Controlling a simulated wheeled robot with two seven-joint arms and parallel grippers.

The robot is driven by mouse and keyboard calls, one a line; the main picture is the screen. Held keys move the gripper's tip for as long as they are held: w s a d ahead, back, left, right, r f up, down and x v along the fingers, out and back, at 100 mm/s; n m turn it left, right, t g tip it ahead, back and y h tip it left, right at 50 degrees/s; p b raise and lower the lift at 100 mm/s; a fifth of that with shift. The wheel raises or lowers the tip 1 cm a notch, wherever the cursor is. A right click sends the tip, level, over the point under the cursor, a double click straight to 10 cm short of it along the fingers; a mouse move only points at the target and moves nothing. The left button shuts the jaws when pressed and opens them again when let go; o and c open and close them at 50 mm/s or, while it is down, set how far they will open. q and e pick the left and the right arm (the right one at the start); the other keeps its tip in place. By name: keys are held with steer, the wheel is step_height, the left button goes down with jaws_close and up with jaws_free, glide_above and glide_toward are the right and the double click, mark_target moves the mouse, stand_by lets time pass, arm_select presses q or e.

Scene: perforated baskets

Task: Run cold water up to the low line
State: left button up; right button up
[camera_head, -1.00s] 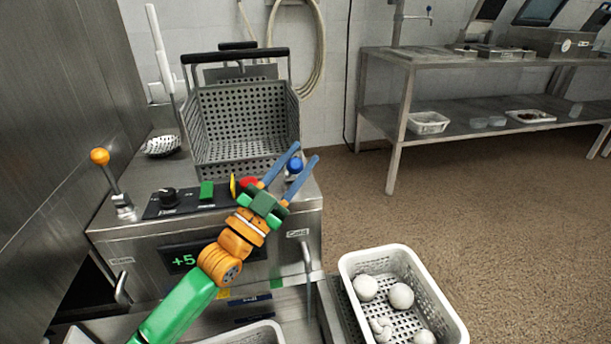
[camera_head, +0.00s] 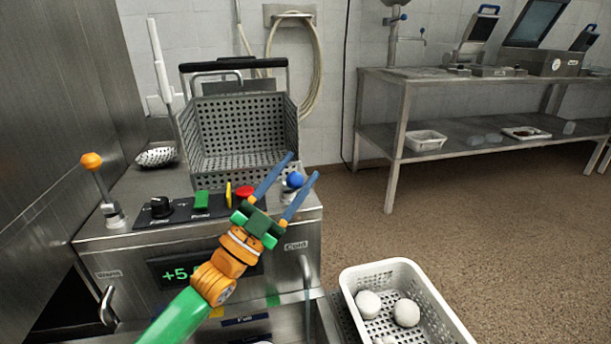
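The metal wash unit has a front panel (camera_head: 130,262) with a "Cold" label at its right. A blue ball knob (camera_head: 295,180) stands above that label, and an orange ball lever (camera_head: 92,160) stands at the far left. My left gripper (camera_head: 303,165) is open, its two blue fingers spread on either side of the blue knob in the picture; I cannot tell whether they touch it. A curved spout (camera_head: 306,268) hangs below the Cold label. The basin is mostly cut off at the bottom, so the low line and water level cannot be read. My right gripper is not in view.
A perforated metal basket (camera_head: 243,130) stands on the unit behind the controls. A black dial (camera_head: 161,207), green switch (camera_head: 201,201) and red button (camera_head: 244,192) line the panel. A white crate (camera_head: 432,290) with white round things is at right. A steel table (camera_head: 455,140) stands behind.

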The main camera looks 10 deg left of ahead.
arm_select(q)
steer(key=shift+o, duration=0.3)
steer(key=shift+s+a, duration=0.25)
steer(key=shift+d, duration=0.15)
steer(key=shift+s+f, duration=0.1)
steer(key=shift+f, duration=0.2)
steer(key=v, duration=0.6)
steer(key=shift+s+a+r, duration=0.15)
steer(key=shift+s+a, duration=0.1)
steer(key=shift+s, duration=0.1)
stand_by(6.0)
